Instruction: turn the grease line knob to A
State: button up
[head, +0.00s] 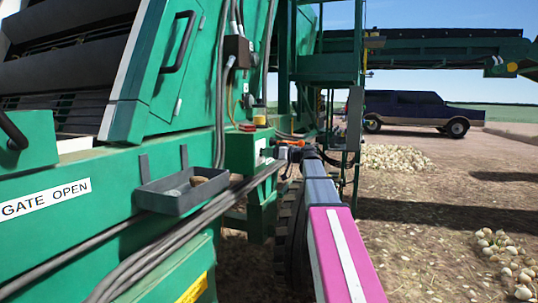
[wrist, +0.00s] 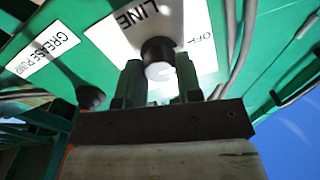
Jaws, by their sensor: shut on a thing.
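The grease line knob (wrist: 157,52) is a dark round knob with a pale end. It sits on a white label plate (wrist: 112,38) on the green panel in the wrist view. The words LINE and OFF show on the plate, tilted in the picture; no A mark can be made out, and the lower plate is partly hidden. My gripper (wrist: 160,72) is shut on the knob, with one finger on each side. In the head view my gripper (head: 268,152) is small at the far end of my arm, beside the green machine, and the knob cannot be made out.
A dark round knob (wrist: 91,96) is near the GREASE PUMP label (wrist: 46,52), left of my gripper. Grey cables (wrist: 232,45) run on the right. In the head view a grey tray (head: 178,198) hangs on the machine. Open ground with onion piles (head: 396,158) lies right.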

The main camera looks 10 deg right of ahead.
jog(key=m, duration=1.1)
dwell(0.4)
jog(key=shift+m, duration=0.5)
jog(key=o, duration=0.9)
jog(key=shift+o, duration=0.2)
jog(key=v, duration=1)
jog(key=shift+d, duration=0.4)
jog(key=shift+s+f, duration=0.1)
jog(key=shift+s, duration=0.05)
